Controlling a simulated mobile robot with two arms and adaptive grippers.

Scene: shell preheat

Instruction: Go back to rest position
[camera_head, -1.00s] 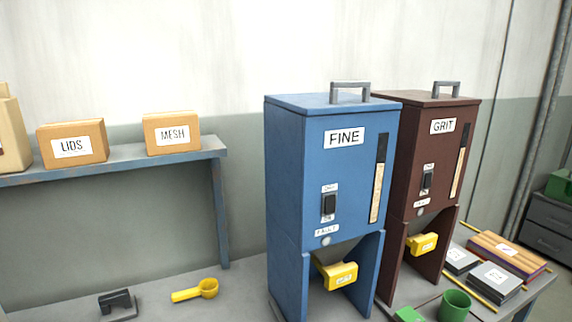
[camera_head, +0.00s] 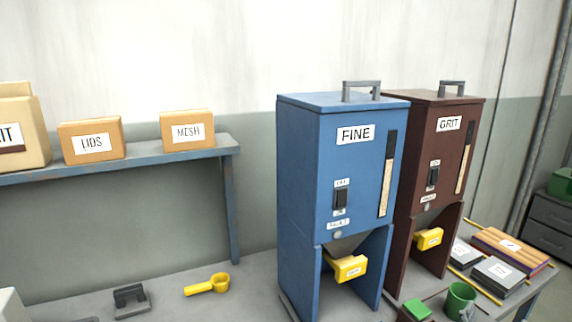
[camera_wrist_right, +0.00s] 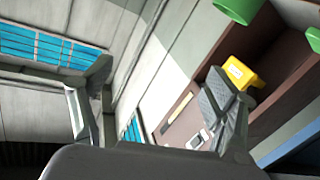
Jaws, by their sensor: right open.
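My right gripper (camera_wrist_right: 165,88) shows in the right wrist view with its two fingers spread wide and nothing between them. Its right finger overlaps the yellow outlet (camera_wrist_right: 238,73) of the brown machine in the picture; I cannot tell how far apart they are. No gripper shows in the head view, and my left gripper is in neither view. In the head view the blue FINE machine (camera_head: 335,175) and the brown GRIT machine (camera_head: 434,155) stand upright side by side on the grey bench (camera_head: 235,300).
A green bucket (camera_head: 461,302) and dark boxes (camera_head: 497,271) stand to the right. A shelf (camera_head: 120,157) holds the LIDS box (camera_head: 91,141) and MESH box (camera_head: 188,131).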

